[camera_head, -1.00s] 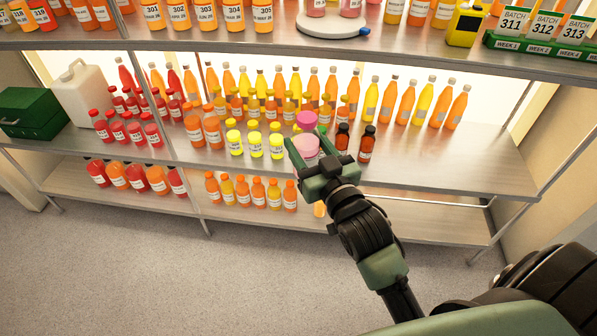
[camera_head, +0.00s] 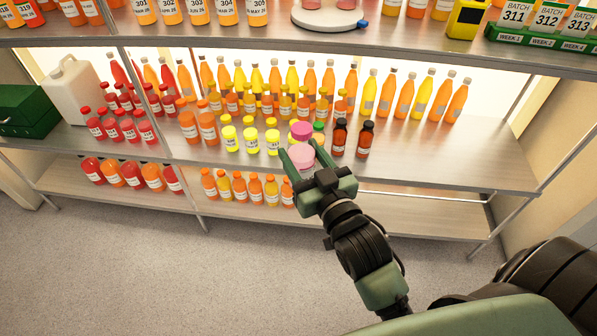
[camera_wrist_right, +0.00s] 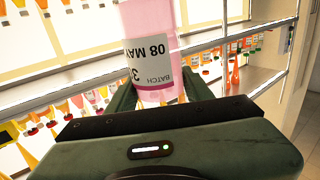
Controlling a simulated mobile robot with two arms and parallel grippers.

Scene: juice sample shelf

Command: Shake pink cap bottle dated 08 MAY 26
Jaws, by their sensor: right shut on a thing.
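My right gripper (camera_head: 301,160) is shut on a pink bottle (camera_head: 301,154) with a pink cap (camera_head: 301,130). It holds the bottle roughly upright in front of the middle shelf. In the right wrist view the pink bottle (camera_wrist_right: 152,40) stands between the fingers (camera_wrist_right: 155,97). Its white label (camera_wrist_right: 147,62) appears upside down there and reads "BATCH", a number starting with 3, and "08 MAY"; the year is not readable. The fingers partly cover the bottle's lower part. My left gripper is not in view.
Yellow bottles (camera_head: 251,138) and brown bottles (camera_head: 366,140) stand close behind the held bottle on the middle shelf (camera_head: 440,170). The shelf's right front is bare. Orange bottles (camera_head: 255,189) stand below.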

